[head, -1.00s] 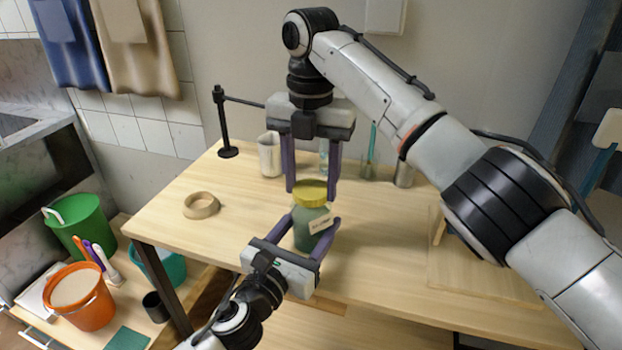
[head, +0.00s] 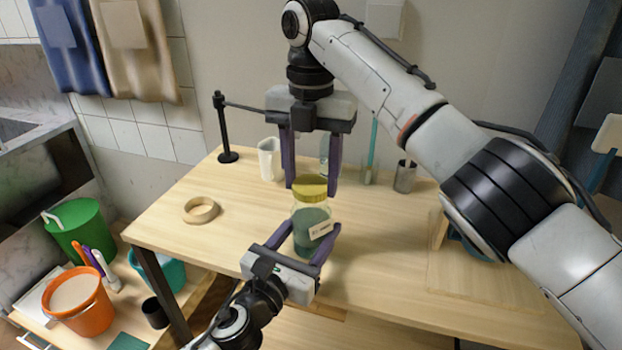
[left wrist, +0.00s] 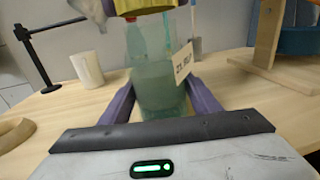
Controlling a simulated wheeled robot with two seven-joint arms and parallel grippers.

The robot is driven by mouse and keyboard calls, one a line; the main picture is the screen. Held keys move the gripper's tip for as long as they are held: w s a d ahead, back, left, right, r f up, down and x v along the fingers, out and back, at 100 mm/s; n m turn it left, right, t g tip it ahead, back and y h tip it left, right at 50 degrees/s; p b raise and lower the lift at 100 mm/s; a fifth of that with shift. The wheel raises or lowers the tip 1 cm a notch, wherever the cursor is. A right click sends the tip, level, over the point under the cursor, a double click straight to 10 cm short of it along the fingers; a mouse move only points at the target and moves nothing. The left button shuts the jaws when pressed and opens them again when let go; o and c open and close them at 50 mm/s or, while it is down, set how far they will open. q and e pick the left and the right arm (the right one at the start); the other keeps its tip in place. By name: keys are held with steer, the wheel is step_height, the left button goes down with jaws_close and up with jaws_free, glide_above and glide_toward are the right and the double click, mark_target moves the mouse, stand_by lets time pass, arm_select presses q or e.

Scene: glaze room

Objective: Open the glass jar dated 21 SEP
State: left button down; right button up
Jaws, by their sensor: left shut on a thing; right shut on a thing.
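A glass jar (head: 312,240) with green contents stands upright over the table. A tag (head: 321,230) is on its side; in the left wrist view the tag (left wrist: 183,63) has writing too blurred to read surely. My left gripper (head: 314,227) is shut on the jar (left wrist: 158,80) from the near side. The yellow lid (head: 311,186) is above the body, between the fingers of my right gripper (head: 311,188), which comes from above and is shut on it. Clear glass shows under the lid. In the left wrist view the lid (left wrist: 145,6) is cut by the top edge.
A tape ring (head: 201,210) lies on the table (head: 240,255) at left. A white beaker (head: 268,158), glass tubes and a metal cup (head: 404,177) stand behind. A black stand (head: 224,130) is at back left, a wooden frame (head: 442,228) at right.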

mark_target(311, 184)
steer(key=shift+r, duration=0.1)
steer(key=shift+r, duration=1.95)
arm_select(q)
steer(key=c, duration=0.6)
jaws_free()
steer(key=shift+o, duration=0.2)
